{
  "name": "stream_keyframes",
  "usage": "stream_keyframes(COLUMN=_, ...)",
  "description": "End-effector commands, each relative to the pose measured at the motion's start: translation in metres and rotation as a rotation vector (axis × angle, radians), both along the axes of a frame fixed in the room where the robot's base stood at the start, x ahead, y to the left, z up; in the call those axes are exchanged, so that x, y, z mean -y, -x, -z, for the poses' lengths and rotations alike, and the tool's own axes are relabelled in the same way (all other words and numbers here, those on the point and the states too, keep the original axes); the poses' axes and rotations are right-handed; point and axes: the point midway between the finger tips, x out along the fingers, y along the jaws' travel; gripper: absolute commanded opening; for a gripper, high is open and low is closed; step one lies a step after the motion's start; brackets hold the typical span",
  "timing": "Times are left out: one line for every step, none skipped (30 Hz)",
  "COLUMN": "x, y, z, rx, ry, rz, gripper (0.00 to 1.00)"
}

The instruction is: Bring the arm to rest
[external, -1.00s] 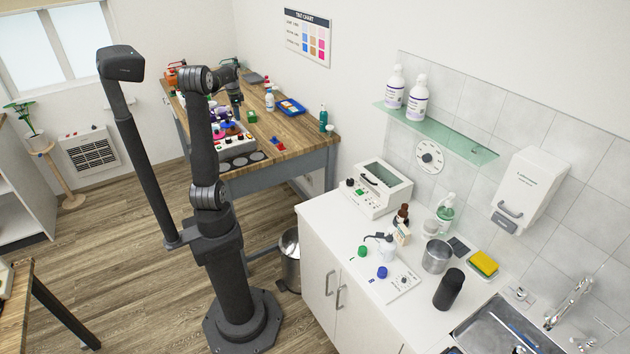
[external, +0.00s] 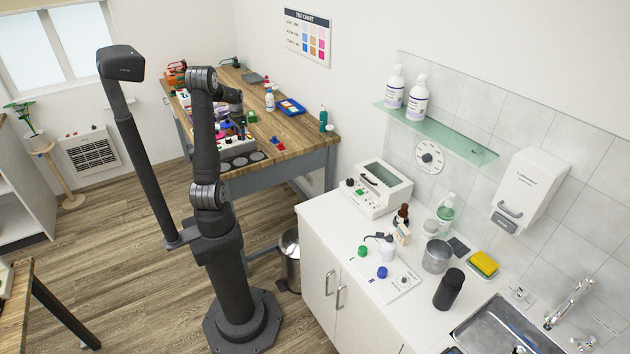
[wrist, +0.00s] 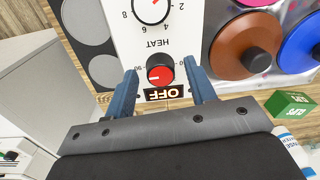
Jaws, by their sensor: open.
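In the wrist view my gripper (wrist: 163,76) is open. Its two blue fingers stand apart on either side of a red-topped black knob (wrist: 160,72). I cannot tell whether either finger touches the knob. The fingertips are hard to make out there.
Lidded pots, one brown (wrist: 245,47) and one blue (wrist: 303,42), sit close right of my fingers. Grey discs (wrist: 86,20) lie to the left. A green box (wrist: 290,103) is near the right finger. A blue tray (external: 291,107) and green bottle (external: 323,121) stand farther right on the bench.

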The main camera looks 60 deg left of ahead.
Motion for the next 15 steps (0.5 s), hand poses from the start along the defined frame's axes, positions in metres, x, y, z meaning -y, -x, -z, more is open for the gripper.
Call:
stream_keyframes(x=0.0001, y=-0.0002, z=0.0000, rx=-0.001, ry=0.000, rz=-0.037, gripper=0.51)
stream_keyframes(x=0.0002, y=-0.0002, z=0.0000, rx=0.000, ry=0.000, rz=-0.061, gripper=0.51)
stream_keyframes(x=0.0002, y=-0.0002, z=0.0000, rx=-0.001, ry=0.000, rz=-0.093, gripper=0.51)
stream_keyframes(x=0.0003, y=-0.0003, z=0.0000, rx=0.000, ry=0.000, rz=-0.118, gripper=0.51)
stream_keyframes(x=0.0003, y=-0.0003, z=0.0000, rx=0.000, ry=0.000, rz=-0.142, gripper=0.51)
stream_keyframes(x=0.0003, y=-0.0003, z=0.0000, rx=0.000, ry=0.000, rz=-0.174, gripper=0.51)
stream_keyframes(x=0.0003, y=-0.0005, z=0.0000, rx=0.000, ry=0.000, rz=-0.198, gripper=0.51)
stream_keyframes(x=0.0003, y=-0.0005, z=0.0000, rx=0.000, ry=0.000, rz=-0.222, gripper=0.51)
stream_keyframes(x=0.0003, y=-0.0006, z=0.0000, rx=0.000, ry=0.000, rz=-0.254, gripper=0.51)
stream_keyframes(x=0.0003, y=-0.0006, z=-0.0001, rx=-0.001, ry=0.000, rz=-0.278, gripper=0.51)
stream_keyframes(x=0.0003, y=-0.0006, z=-0.0001, rx=-0.001, ry=0.000, rz=-0.303, gripper=0.51)
stream_keyframes(x=0.0004, y=-0.0007, z=-0.0001, rx=-0.001, ry=0.000, rz=-0.335, gripper=0.51)
stream_keyframes(x=0.0004, y=-0.0007, z=0.0000, rx=-0.001, ry=0.000, rz=-0.359, gripper=0.51)
stream_keyframes(x=0.0004, y=-0.0008, z=0.0000, rx=0.000, ry=0.000, rz=-0.383, gripper=0.51)
stream_keyframes(x=0.0004, y=-0.0008, z=0.0000, rx=0.000, ry=0.000, rz=-0.416, gripper=0.51)
